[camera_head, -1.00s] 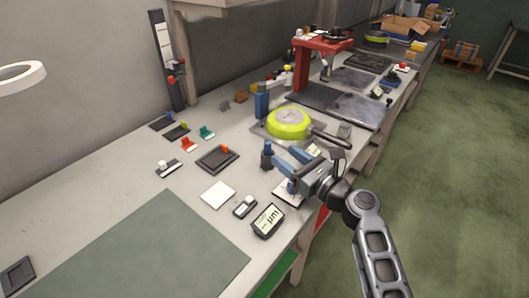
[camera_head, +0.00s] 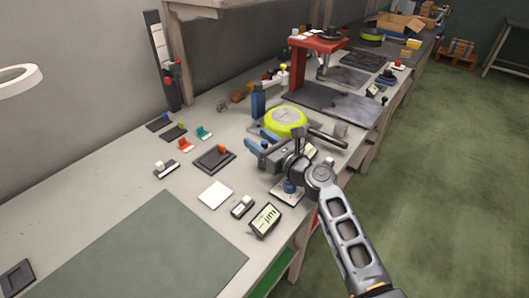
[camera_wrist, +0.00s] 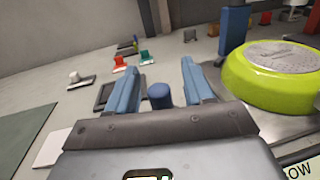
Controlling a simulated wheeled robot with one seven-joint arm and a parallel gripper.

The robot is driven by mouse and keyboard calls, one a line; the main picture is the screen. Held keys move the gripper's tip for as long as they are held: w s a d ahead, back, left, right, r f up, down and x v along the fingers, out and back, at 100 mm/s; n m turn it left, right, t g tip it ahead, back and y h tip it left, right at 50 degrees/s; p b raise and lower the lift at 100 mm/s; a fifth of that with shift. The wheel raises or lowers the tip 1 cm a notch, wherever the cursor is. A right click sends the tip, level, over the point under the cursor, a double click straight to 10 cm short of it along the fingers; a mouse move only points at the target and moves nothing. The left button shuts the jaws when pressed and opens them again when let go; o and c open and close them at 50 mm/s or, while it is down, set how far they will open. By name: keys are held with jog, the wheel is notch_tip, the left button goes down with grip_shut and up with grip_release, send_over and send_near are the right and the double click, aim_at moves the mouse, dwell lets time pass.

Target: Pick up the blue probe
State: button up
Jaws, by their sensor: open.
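The blue probe appears to be the dark blue cylinder (camera_wrist: 160,96) in the wrist view. It stands upright in the gap between the two light blue fingers of my gripper (camera_wrist: 160,78), near the palm. In the head view my gripper (camera_head: 258,140) is at the near side of the lime-green pan, with its fingers spread apart. It is open and not clamped on the cylinder. The cylinder's lower part is hidden by the palm in the wrist view. In the head view my gripper hides most or all of it.
The lime-green pan (camera_head: 285,121) sits close on the right, its dark handle pointing right. A tall blue post (camera_head: 258,100) stands behind. A black tray (camera_head: 213,159), white pad (camera_head: 215,195) and display box (camera_head: 265,219) lie to the left and front. A small blue piece (camera_head: 290,187) shows below my gripper.

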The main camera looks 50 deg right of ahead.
jog(key=shift+c, duration=0.2)
grip_shut()
dwell(0.3)
